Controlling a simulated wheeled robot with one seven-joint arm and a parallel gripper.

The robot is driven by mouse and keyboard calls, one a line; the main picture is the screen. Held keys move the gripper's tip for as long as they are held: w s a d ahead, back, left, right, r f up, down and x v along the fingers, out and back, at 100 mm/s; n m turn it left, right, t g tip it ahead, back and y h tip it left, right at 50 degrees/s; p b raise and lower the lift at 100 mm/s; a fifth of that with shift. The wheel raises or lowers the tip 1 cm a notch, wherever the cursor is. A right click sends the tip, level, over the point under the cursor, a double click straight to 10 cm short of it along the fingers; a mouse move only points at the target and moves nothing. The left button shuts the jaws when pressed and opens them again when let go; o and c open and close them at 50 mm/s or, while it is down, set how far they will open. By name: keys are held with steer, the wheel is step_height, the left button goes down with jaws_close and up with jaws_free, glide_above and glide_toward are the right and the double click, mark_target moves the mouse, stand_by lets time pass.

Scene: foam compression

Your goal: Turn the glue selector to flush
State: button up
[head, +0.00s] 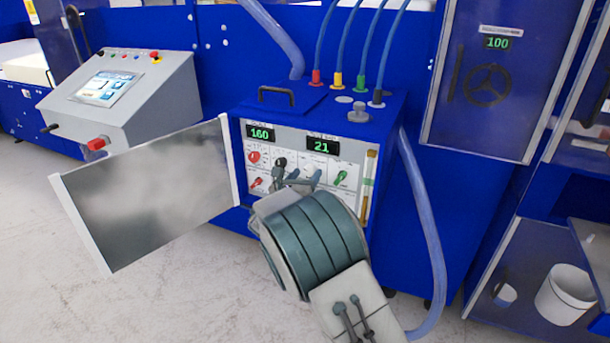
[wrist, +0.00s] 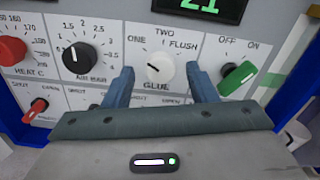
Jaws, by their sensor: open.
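The glue selector is a white round knob (wrist: 159,68) in the wrist view, with ONE, TWO and FLUSH printed around its top and GLUE below. A small dark mark shows on the knob's left side, toward ONE; it does not point at FLUSH. My gripper (wrist: 161,76) is open, with one blue-grey finger left of the knob and one right of it. Gaps show between the knob and both fingers. In the head view my gripper (head: 298,184) is at the control panel (head: 234,134) and hides part of the knob row.
A black air knob (wrist: 80,57) and red heat knob (wrist: 12,50) are to the left. A green OFF/ON switch (wrist: 237,78) sits close to the right finger. An open cabinet door (head: 150,195) stands left of the panel. A hose (head: 425,220) runs down its right side.

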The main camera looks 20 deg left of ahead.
steer(key=shift+w, duration=0.1)
steer(key=c, duration=1)
